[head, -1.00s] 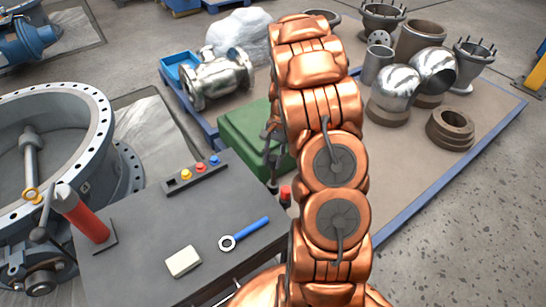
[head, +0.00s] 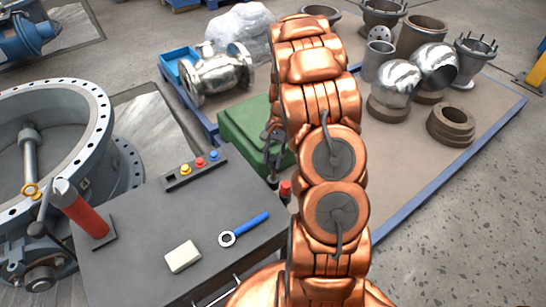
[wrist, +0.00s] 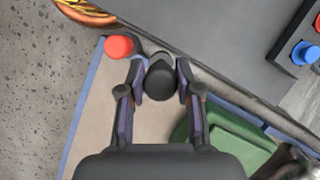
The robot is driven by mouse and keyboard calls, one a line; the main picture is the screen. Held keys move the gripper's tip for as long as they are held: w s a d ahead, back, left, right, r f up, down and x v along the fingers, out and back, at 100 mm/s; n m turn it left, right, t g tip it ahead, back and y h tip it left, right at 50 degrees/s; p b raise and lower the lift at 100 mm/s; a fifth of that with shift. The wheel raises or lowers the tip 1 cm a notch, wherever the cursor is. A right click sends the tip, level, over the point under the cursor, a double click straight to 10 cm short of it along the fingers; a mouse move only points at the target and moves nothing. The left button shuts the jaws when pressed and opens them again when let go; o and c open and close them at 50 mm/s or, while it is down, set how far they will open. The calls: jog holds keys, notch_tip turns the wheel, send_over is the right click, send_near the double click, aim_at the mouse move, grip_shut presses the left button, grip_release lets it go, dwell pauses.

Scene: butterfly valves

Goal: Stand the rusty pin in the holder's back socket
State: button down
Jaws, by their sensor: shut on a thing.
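In the wrist view my gripper (wrist: 160,82) is shut on a dark, round-ended thing (wrist: 160,80), seen end-on. It is likely the rusty pin, though it looks almost black and no rust shows. In the head view my gripper (head: 272,155) is mostly hidden by my arm, just off the bench's right edge. The holder (head: 178,185) is a dark bar on the bench, with yellow, red and blue round tops and one dark, empty-looking socket (head: 170,179) at its near left end. Part of the holder (wrist: 285,65) shows at the wrist view's right edge, apart from my gripper.
The grey bench (head: 150,230) carries a blue-handled ring wrench (head: 250,228), a pale block (head: 183,256) and a red cylinder (head: 85,215). A red-topped thing (wrist: 118,46) is close beside my gripper. A green box (head: 235,125) is behind it.

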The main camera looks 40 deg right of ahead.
aim_at(273, 171)
jog(key=shift+f+b, duration=0.9)
jog(key=shift+f, duration=2.25)
jog(key=c, duration=0.7)
grip_release()
jog(key=shift+o, duration=0.3)
jog(key=o, duration=0.4)
jog(key=shift+r+p, duration=0.6)
jog(key=shift+r, duration=2.95)
